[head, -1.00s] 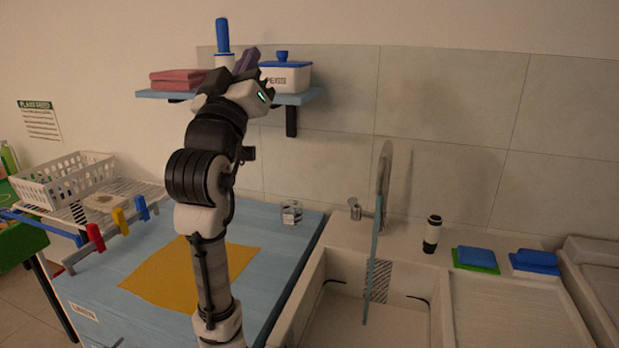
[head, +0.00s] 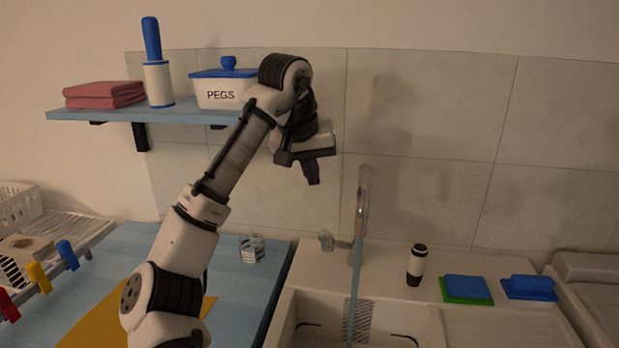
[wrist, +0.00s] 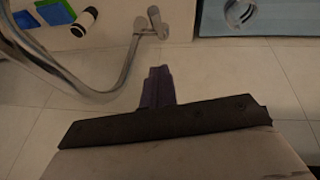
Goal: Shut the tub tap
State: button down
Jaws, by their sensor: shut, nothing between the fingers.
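The tub tap (head: 362,205) is a tall curved metal spout at the back of the sink, with a blue stream of water (head: 355,290) running from it into the basin. Its lever handle (head: 328,239) sits at the left of the spout's base. In the wrist view the handle (wrist: 155,20) shows at the top, with the spout (wrist: 70,88) curving off to the left. My gripper (head: 313,181) is shut and empty, with its dark fingers pointing down. It is above and a little left of the handle, apart from it.
A glass (head: 252,248) stands on the blue counter left of the sink. A black-and-white bottle (head: 416,266) and sponges (head: 467,289) stand right of the tap. A shelf (head: 105,115) with a PEGS box (head: 222,92) is behind my arm.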

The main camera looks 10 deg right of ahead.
jog(key=p, duration=0.2)
send_over(325, 235)
jog(key=w, duration=0.4)
notch_tip(325, 235, down, 7)
jog(key=shift+s+a+f, duration=0.1)
jog(key=shift+s+f, duration=0.25)
jog(key=shift+f, duration=0.25)
jog(key=shift+s+a+f, duration=0.1)
jog(key=shift+s+f, duration=0.2)
jog(key=shift+f, duration=0.25)
jog(key=shift+s+f, duration=0.4)
jog(key=shift+f, duration=0.35)
jog(key=shift+w, duration=0.1)
